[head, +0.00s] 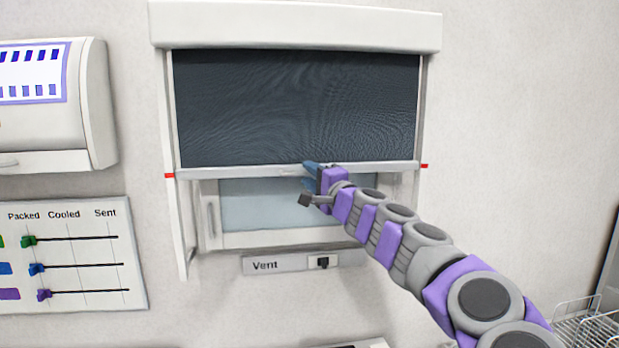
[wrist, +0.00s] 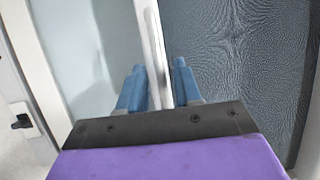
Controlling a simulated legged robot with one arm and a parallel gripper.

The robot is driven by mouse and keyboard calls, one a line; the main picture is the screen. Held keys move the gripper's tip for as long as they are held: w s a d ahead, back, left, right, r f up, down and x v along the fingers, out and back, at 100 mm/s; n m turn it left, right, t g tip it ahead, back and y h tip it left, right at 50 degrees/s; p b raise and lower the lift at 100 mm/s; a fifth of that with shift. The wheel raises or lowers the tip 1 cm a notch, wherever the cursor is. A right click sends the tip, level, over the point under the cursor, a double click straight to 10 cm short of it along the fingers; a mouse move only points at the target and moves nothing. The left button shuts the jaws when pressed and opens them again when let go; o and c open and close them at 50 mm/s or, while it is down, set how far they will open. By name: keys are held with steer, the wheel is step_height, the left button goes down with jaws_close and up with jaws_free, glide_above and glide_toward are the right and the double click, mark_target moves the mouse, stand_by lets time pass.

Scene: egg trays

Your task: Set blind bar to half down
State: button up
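The blind bar (head: 245,172) is a pale horizontal rail along the bottom edge of the dark blind (head: 290,105). It lies about level with the red marks (head: 169,175) on both sides of the frame. My gripper (head: 311,178) is at the bar, right of its middle. In the wrist view, the bar (wrist: 153,40) runs between the two blue fingers of my gripper (wrist: 158,78), one on each side. The fingers are very close to the bar, but whether they press on it is unclear.
Below the bar is a pale window pane (head: 262,200), with a Vent label and switch (head: 290,263) beneath. A slider board (head: 75,255) and a white dispenser (head: 55,105) are at the left. A wire rack (head: 590,325) is at lower right.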

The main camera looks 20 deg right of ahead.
steer(key=v, duration=1.7)
steer(key=shift+s, duration=0.2)
steer(key=shift+f, duration=0.1)
stand_by(0.4)
